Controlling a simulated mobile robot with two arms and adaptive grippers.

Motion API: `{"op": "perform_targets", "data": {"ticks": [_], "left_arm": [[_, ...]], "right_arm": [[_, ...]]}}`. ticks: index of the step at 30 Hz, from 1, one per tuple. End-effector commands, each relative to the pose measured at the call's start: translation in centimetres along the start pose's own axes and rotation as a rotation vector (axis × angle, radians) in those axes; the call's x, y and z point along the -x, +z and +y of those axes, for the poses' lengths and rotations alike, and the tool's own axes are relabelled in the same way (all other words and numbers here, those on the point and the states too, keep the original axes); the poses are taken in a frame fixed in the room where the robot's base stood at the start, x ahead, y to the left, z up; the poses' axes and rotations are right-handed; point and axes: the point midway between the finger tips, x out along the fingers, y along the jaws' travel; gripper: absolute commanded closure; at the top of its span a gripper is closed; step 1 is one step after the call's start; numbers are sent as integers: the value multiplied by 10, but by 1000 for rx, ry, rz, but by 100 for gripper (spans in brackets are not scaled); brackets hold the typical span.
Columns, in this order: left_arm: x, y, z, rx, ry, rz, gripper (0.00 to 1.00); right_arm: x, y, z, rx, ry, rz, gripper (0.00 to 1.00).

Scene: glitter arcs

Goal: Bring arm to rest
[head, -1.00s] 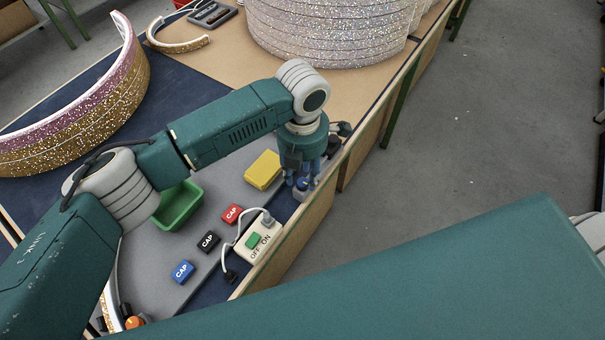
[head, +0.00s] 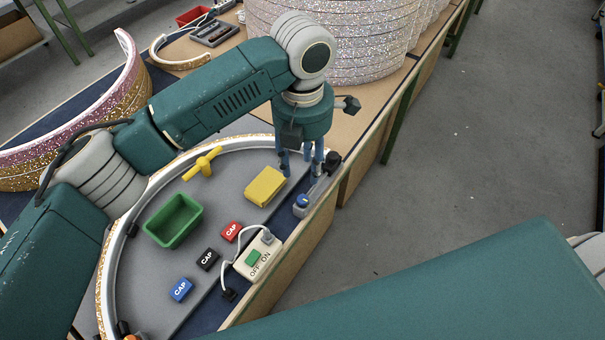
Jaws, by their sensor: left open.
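My left arm comes in from the left and arches over the grey work board (head: 190,275). Its gripper (head: 302,168) points down at the board's right side, with its fingers apart and nothing seen between them. It hangs above and beside a small grey device with a blue knob (head: 303,200), near the table's right edge. I cannot tell whether the fingers touch the device. A yellow block (head: 265,187) lies just left of the gripper. My right gripper is out of view; only a teal part of my own body fills the lower right.
On the board are a green tray (head: 174,221), a yellow wing-shaped piece (head: 203,163), red (head: 231,231), black (head: 207,260) and blue (head: 180,290) CAP blocks, and an OFF/ON switch box (head: 258,257) with a white cable. Stacked glitter arcs (head: 365,45) stand behind. Floor at right is clear.

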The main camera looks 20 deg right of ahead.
Motion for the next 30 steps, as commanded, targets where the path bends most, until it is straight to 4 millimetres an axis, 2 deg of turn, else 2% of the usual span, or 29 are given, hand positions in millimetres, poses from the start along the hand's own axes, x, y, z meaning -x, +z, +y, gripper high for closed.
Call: {"op": "perform_targets", "data": {"ticks": [4, 20, 30], "left_arm": [[7, 0, 0, 0, 1, 0, 60], [10, 0, 0, 0, 0, 0, 60], [65, 0, 0, 0, 0, 0, 60]], "right_arm": [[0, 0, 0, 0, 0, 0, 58], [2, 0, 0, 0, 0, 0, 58], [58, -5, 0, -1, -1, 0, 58]]}}
